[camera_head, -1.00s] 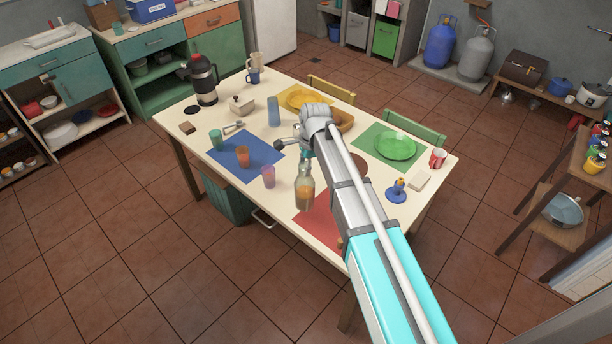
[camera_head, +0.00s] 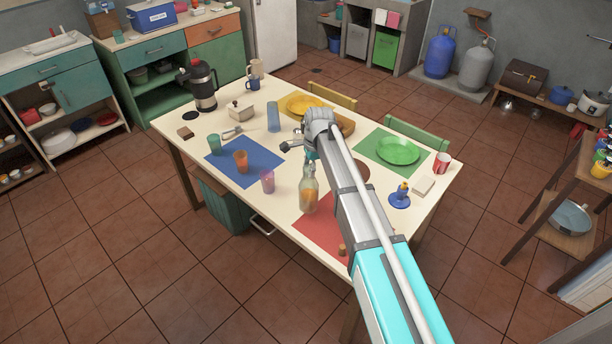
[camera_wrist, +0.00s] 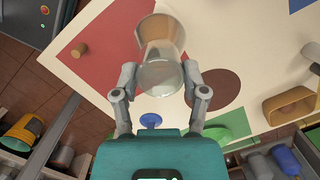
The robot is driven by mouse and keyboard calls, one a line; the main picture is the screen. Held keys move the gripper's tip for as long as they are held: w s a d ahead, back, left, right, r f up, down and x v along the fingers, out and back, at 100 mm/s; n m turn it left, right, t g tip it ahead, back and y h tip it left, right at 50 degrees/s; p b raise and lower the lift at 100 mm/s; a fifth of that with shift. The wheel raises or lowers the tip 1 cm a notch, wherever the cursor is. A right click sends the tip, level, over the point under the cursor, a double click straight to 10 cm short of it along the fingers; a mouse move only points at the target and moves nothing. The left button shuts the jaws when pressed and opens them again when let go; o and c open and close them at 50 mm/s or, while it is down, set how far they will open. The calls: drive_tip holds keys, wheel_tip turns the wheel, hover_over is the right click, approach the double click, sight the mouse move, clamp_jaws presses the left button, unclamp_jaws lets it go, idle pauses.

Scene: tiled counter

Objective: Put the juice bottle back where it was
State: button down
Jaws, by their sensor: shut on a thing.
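The juice bottle (camera_head: 309,193) is clear glass with orange juice in its lower part. It stands roughly upright in the head view, by the left edge of the red mat (camera_head: 318,233). My gripper (camera_head: 309,158) is shut on its upper part. In the wrist view the bottle (camera_wrist: 161,62) sits between the two fingers of my gripper (camera_wrist: 160,80), with its base pointing away over the red mat's edge. I cannot tell whether its base touches the table (camera_head: 283,210). My arm hides part of the table to the right of the bottle.
A pink cup (camera_head: 268,181) stands close left of the bottle, with an orange cup (camera_head: 241,161) on the blue mat (camera_head: 222,165). A cork (camera_head: 342,250) lies on the red mat. A brown round mat (camera_wrist: 212,87) lies right of the bottle. A blue candle holder (camera_head: 400,198) stands farther right.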

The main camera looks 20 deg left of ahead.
drive_tip(key=shift+w+f+b, duration=0.5)
drive_tip(key=shift+f+b, duration=0.1)
drive_tip(key=shift+b, duration=0.05)
drive_tip(key=shift+f+b, duration=1.4)
drive_tip(key=shift+f, duration=0.1)
drive_tip(key=shift+c, duration=0.6)
unclamp_jaws()
drive_tip(key=shift+s, duration=0.1)
drive_tip(key=shift+r, duration=0.2)
wheel_tip(320, 180, up, 12)
drive_tip(key=d+p, duration=0.1)
drive_tip(key=p, duration=1.1)
drive_tip(key=shift+w+d, duration=0.3)
drive_tip(key=shift+w, duration=0.1)
drive_tip(key=shift+f, duration=0.1)
